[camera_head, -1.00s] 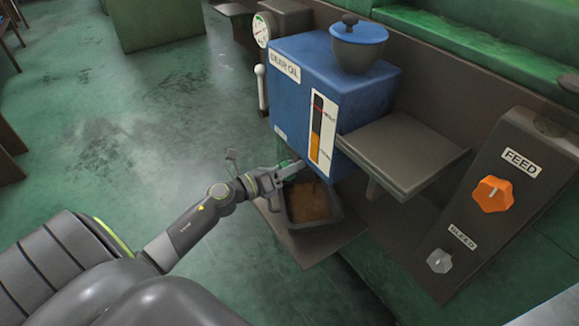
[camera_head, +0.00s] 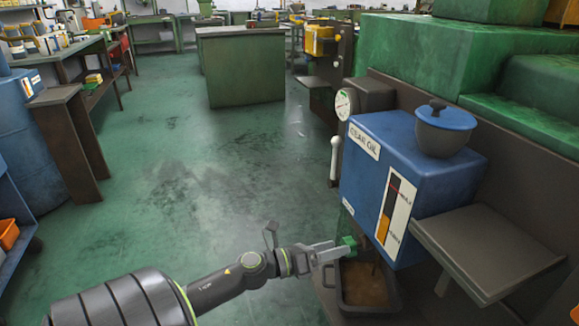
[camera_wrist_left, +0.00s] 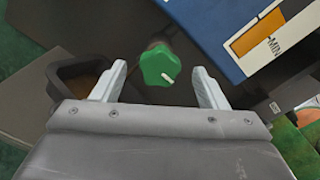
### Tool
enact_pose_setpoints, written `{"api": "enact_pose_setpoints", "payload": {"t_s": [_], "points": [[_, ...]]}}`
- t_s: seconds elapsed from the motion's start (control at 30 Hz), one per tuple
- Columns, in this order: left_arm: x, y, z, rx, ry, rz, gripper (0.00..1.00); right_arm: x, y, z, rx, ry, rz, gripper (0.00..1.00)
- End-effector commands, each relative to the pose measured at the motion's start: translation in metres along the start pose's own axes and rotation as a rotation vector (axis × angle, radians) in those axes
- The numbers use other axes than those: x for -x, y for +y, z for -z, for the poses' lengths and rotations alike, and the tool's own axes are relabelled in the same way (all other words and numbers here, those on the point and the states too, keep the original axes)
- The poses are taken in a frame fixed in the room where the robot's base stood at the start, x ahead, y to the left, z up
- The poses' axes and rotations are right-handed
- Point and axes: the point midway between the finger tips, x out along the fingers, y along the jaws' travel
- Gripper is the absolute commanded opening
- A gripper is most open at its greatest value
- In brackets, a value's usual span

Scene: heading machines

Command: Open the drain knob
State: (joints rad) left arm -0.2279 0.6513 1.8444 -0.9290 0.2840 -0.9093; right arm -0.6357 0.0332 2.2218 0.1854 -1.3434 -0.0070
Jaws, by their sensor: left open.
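The drain knob is a small green lobed knob (camera_head: 348,243) low on the left side of the blue gear oil tank (camera_head: 408,155). In the left wrist view the knob (camera_wrist_left: 160,66) has a white mark pointing to the lower right. My left gripper (camera_head: 336,250) is at the knob with its fingers apart. In the wrist view the knob sits between the two fingertips (camera_wrist_left: 160,72), with a gap on each side. A tray (camera_head: 345,301) holding brown oil sits below the tank. A tank gauge (camera_head: 396,217) shows orange low down, by MIN. My right gripper is out of view.
A round dial (camera_head: 343,104) and a white-handled lever (camera_head: 334,160) stand left of the tank. A grey shelf (camera_head: 487,250) juts out on its right. A lidded blue pot (camera_head: 445,128) sits on top. Open green floor lies to the left.

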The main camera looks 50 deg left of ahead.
Motion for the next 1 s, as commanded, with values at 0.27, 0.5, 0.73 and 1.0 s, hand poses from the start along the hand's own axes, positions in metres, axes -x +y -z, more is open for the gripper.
{"api": "enact_pose_setpoints", "payload": {"t_s": [0.27, 0.5, 0.73, 1.0], "points": [[0.029, 0.002, 0.003, -0.001, 0.003, 0.000, 0.67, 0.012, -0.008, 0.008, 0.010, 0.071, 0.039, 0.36], [0.044, 0.000, 0.001, 0.000, 0.003, 0.002, 0.67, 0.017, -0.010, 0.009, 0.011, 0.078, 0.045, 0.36], [0.058, 0.000, 0.001, -0.001, 0.001, -0.001, 0.67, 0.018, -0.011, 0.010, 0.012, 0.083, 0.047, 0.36], [0.091, -0.002, -0.003, 0.002, 0.001, -0.005, 0.67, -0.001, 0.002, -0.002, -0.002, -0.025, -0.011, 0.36]]}}
